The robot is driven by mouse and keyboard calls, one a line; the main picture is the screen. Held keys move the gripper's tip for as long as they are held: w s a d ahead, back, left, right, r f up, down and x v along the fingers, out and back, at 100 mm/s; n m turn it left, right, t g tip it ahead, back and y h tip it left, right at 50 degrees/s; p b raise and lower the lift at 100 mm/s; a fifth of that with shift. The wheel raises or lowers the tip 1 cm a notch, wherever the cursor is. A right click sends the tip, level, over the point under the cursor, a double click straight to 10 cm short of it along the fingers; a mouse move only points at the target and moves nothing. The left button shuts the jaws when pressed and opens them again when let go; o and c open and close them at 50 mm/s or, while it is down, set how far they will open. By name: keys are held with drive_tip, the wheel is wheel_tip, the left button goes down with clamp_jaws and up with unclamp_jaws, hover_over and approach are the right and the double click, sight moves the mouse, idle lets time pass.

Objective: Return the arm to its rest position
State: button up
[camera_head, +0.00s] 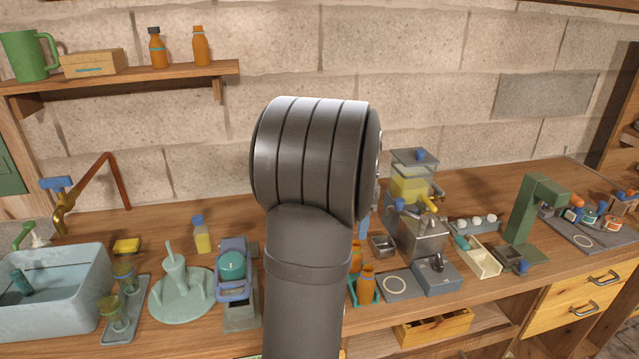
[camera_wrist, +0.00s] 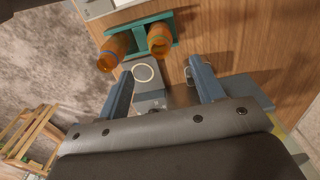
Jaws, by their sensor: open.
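My gripper shows in the wrist view (camera_wrist: 155,95), with its two blue-grey fingers apart and nothing between them. It hangs above the front part of the wooden counter (camera_head: 470,215). Past the fingertips lie a grey plate with a pale ring (camera_wrist: 144,73) and a teal rack holding two orange bottles (camera_wrist: 160,38). In the head view my dark arm stands upright in the middle and hides part of the counter and wall; the gripper itself does not show there.
Left of my arm are a stone sink (camera_head: 55,290), a pale green stand (camera_head: 180,295) and a blue-and-teal device (camera_head: 233,268). To the right are a metal still with a yellow vessel (camera_head: 420,235), a cream tray (camera_head: 480,257) and a green press (camera_head: 535,210).

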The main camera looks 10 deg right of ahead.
wheel_tip(320, 180, down, 12)
drive_tip(key=shift+f, duration=0.1)
drive_tip(key=shift+r, duration=1.9)
